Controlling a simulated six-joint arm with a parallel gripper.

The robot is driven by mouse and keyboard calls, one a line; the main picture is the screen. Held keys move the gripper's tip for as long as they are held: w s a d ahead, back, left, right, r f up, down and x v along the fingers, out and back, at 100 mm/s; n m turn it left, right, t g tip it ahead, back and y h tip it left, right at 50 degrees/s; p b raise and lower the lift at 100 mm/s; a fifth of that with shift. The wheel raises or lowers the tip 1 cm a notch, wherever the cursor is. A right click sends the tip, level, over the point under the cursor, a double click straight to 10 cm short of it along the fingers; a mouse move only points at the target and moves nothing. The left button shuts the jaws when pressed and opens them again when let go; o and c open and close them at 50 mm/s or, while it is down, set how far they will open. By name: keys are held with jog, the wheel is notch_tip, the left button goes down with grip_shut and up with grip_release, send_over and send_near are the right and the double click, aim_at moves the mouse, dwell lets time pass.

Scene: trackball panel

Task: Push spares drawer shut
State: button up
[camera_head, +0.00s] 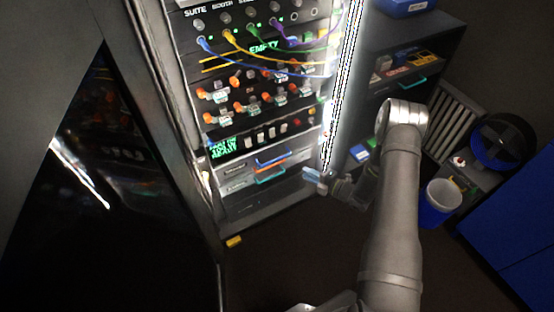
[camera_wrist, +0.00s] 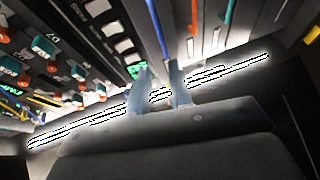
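A stack of grey drawers (camera_head: 238,184) sits low in the lit rack in the head view. Its bar handles are blue (camera_head: 273,157), orange (camera_head: 284,161) and teal (camera_head: 270,175). The labels are too small to read, so I cannot tell which is the spares drawer or how far it stands out. My gripper (camera_head: 314,181) is right of the drawers, near the rack's lower right edge. In the wrist view my gripper (camera_wrist: 160,74) shows two pale fingers apart with nothing between them. The blue handle (camera_wrist: 158,28) runs just beyond the fingertips; contact cannot be told. The orange handle (camera_wrist: 194,18) also shows.
Knob and switch panels (camera_head: 250,95) with patch cables are above the drawers. A bright strip (camera_head: 346,80) runs down the rack's right edge. A shelf unit (camera_head: 405,70), a blue-and-white bin (camera_head: 440,200) and a fan (camera_head: 503,141) stand right. A yellow block (camera_head: 234,241) lies below the drawers.

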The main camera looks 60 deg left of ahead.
aim_at(277, 159)
jog(key=x, duration=1.6)
grip_shut()
